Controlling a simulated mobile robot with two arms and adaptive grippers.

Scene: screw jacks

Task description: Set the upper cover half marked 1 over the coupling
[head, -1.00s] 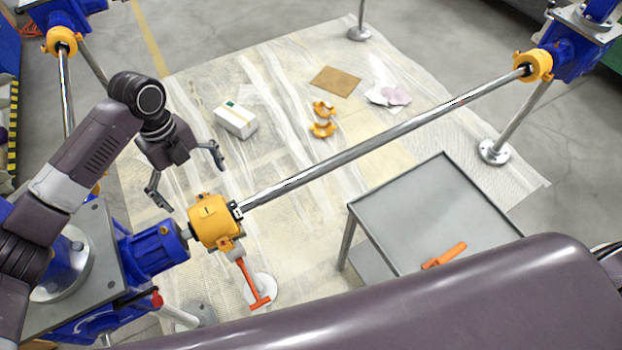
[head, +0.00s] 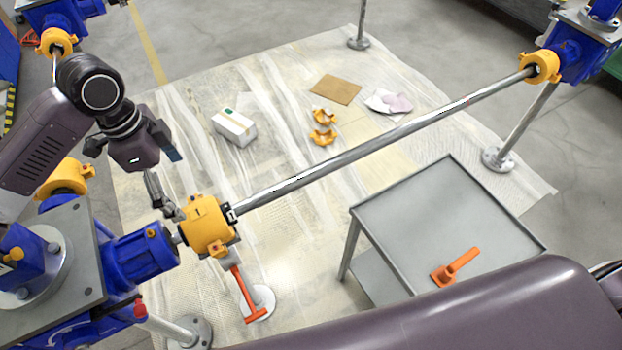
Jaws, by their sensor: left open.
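The yellow cover half marked 1 (head: 203,216) sits over the coupling, at the near end of the long steel shaft (head: 370,146) beside the blue gearbox (head: 143,253). A dark mark shows on its top face. A lower yellow part shows beneath it; the coupling inside is hidden. My left gripper (head: 178,186) is open and empty, just behind and left of the cover. One finger reaches down close to the cover's back edge; I cannot tell whether it touches. My right gripper is not in view.
A grey table (head: 410,225) at right carries an orange tool (head: 458,264). On the floor sheet lie two yellow cover halves (head: 323,136), a white box (head: 234,126) and brown cardboard (head: 336,89).

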